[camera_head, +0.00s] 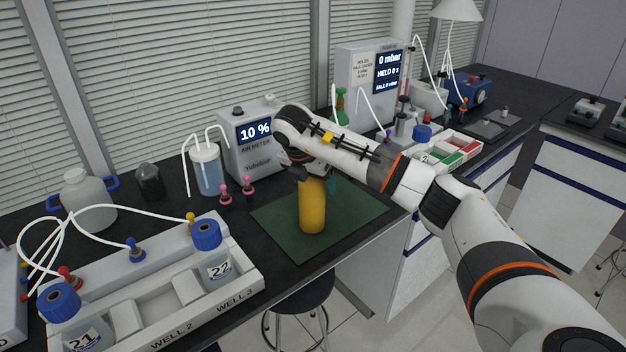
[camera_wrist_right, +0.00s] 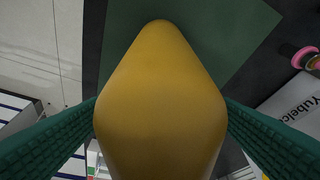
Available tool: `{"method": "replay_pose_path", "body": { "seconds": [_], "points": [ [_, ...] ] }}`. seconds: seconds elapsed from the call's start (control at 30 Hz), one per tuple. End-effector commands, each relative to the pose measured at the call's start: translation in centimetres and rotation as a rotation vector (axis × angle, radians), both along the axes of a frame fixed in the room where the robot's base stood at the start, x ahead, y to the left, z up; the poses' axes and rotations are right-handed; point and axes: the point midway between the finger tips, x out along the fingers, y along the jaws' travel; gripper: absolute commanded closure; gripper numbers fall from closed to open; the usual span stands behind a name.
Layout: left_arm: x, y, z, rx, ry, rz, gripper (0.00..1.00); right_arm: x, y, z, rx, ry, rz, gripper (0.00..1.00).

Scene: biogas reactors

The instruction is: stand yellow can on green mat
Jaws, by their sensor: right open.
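The yellow can (camera_head: 312,208) is upright on the green mat (camera_head: 272,222), its base appearing to rest on the mat's surface. My right gripper (camera_head: 315,183) is at the top of the can, coming down from above. In the right wrist view the can (camera_wrist_right: 160,85) fills the middle, between the two green ribbed fingers of the open gripper (camera_wrist_right: 160,108). The fingers are very close to its sides; I cannot tell whether they touch. The mat (camera_wrist_right: 215,30) shows beyond the can's base. The can's top is partly hidden by the gripper. My left gripper is not in view.
The air meter (camera_head: 252,145) stands behind the mat, with pink-topped pieces (camera_head: 248,187) near the mat's back left. A white rack (camera_head: 150,300) with blue-capped bottles is at the left. The bench's front edge is close to the mat.

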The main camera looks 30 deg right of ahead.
Motion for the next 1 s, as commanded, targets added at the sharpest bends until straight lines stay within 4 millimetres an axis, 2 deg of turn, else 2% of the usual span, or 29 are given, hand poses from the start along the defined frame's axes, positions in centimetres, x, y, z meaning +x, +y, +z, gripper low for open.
{"method": "replay_pose_path", "body": {
  "seconds": [0.17,0.37,0.4,0.6,0.73,1.0],
  "points": [
    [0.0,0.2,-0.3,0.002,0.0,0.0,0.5,-0.2,0.8,1.7,0.002,-0.004,0.002,0.19],
    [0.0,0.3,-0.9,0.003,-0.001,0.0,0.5,-1.0,2.3,5.6,0.002,-0.006,0.004,0.19],
    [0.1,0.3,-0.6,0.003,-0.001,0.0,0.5,-1.2,2.6,6.7,0.0,-0.007,0.004,0.19],
    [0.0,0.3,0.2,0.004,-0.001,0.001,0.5,-1.8,3.8,10.0,-0.002,-0.005,0.002,0.19],
    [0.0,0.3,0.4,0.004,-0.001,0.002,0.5,-2.1,4.2,10.9,-0.001,-0.003,0.001,0.19],
    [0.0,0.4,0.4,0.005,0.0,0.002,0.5,-2.2,4.4,11.0,0.0,-0.001,0.0,0.19]
  ]
}}
